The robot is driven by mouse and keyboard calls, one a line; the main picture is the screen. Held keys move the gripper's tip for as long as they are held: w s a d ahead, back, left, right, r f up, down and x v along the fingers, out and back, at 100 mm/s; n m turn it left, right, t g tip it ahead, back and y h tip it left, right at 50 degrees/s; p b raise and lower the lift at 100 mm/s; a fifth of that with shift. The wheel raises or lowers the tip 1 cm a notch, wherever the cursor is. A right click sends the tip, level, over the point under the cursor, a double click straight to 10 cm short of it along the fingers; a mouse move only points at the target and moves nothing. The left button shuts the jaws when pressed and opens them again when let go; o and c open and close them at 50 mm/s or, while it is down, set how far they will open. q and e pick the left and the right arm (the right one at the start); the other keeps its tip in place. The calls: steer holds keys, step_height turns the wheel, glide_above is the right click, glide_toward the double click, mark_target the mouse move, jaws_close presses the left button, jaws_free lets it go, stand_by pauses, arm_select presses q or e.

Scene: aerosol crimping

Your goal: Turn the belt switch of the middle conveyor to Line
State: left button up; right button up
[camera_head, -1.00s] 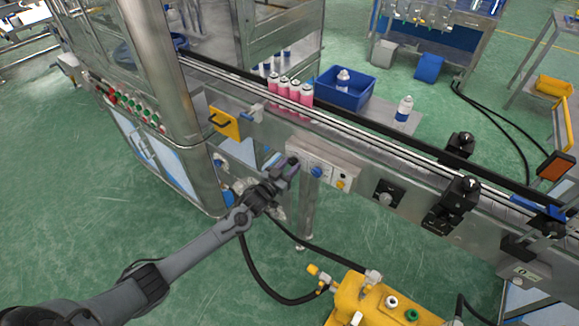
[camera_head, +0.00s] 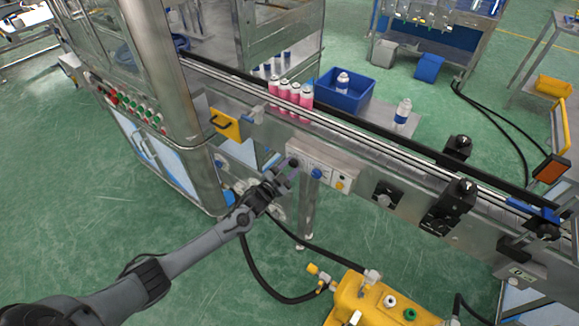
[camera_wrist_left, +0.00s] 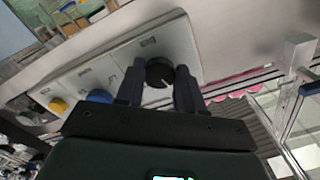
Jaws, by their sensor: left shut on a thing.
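The middle conveyor (camera_head: 385,148) runs across the head view, with a pale switch box (camera_head: 345,172) on its near side. A black rotary switch (camera_head: 293,161) sits at the left end of the box. In the left wrist view the black knob (camera_wrist_left: 160,72) has a light pointer line and stands between my two fingers. My left gripper (camera_head: 290,171) is shut on this knob; it also shows in the left wrist view (camera_wrist_left: 160,88). The labels by the knob are too small to read. My right gripper is not in view.
Next to the switch are a blue knob (camera_head: 317,173) and a yellow button (camera_head: 339,185). Pink cans (camera_head: 294,92) stand on the conveyor, with a blue bin (camera_head: 345,96) behind. A yellow machine (camera_head: 375,302) with hoses stands on the floor below.

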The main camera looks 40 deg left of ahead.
arm_select(q)
steer(key=shift+m, duration=1.6)
steer(key=o, duration=1)
steer(key=shift+o, duration=0.2)
steer(key=shift+s+p, duration=0.1)
steer(key=shift+p, duration=0.2)
steer(key=shift+s+r, duration=0.1)
steer(key=shift+s, duration=0.15)
steer(key=s+p, duration=0.2)
steer(key=s, duration=0.8)
steer(key=shift+d, duration=0.3)
